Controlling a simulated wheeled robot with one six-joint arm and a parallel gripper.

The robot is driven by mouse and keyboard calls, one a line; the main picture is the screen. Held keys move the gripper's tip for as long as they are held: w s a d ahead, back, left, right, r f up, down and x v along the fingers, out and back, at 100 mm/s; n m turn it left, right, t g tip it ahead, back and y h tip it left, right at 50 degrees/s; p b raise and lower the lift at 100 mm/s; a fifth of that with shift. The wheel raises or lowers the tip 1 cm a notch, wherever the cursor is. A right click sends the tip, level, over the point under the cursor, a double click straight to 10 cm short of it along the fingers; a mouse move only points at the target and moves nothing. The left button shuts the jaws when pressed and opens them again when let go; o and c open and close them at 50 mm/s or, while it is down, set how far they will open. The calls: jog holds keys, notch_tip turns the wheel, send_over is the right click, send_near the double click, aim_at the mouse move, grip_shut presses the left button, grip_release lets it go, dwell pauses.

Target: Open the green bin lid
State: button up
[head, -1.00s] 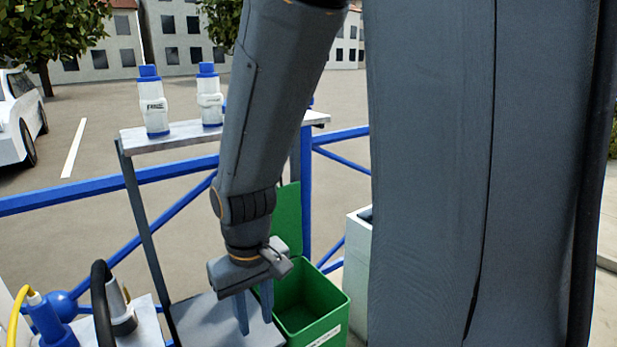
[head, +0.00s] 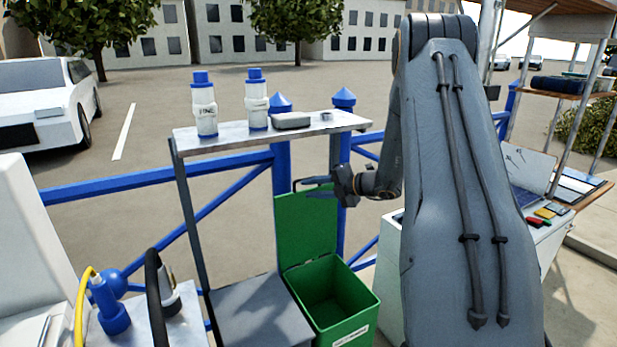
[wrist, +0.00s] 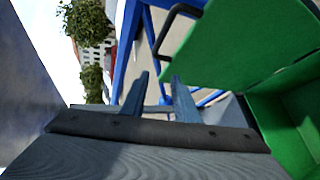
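The green bin (head: 362,322) stands open in the head view, its inside visible and empty-looking. Its green lid (head: 305,228) stands upright at the back edge of the bin. My gripper (head: 314,187) is at the top of the lid in the head view. In the wrist view my gripper (wrist: 160,98) has its two fingers apart with nothing between them. The lid (wrist: 235,45) fills the upper right there, with a black handle (wrist: 176,22) at its edge, apart from the fingers. The bin's inside (wrist: 290,115) shows at the right edge.
A grey-topped bin (head: 255,312) stands left of the green bin. Above is a shelf (head: 222,136) with two white-and-blue bottles (head: 204,107) (head: 257,103). A blue railing (head: 150,180) runs behind. A white cabinet (head: 388,270) stands to the right.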

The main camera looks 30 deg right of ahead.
jog(key=w+d+m+t+h, duration=0.1)
jog(key=w+d+m+t, duration=0.1)
jog(key=d+m, duration=0.25)
jog(key=shift+n, duration=0.25)
jog(key=x, duration=0.2)
jog(key=p+x, duration=0.1)
jog(key=x, duration=0.1)
jog(key=p+x, duration=0.1)
jog(key=x, duration=0.2)
jog(key=shift+w+d+r, duration=0.2)
jog(key=shift+d+r, duration=0.15)
jog(key=shift+d, duration=0.05)
jog(key=shift+c, duration=0.4)
grip_shut()
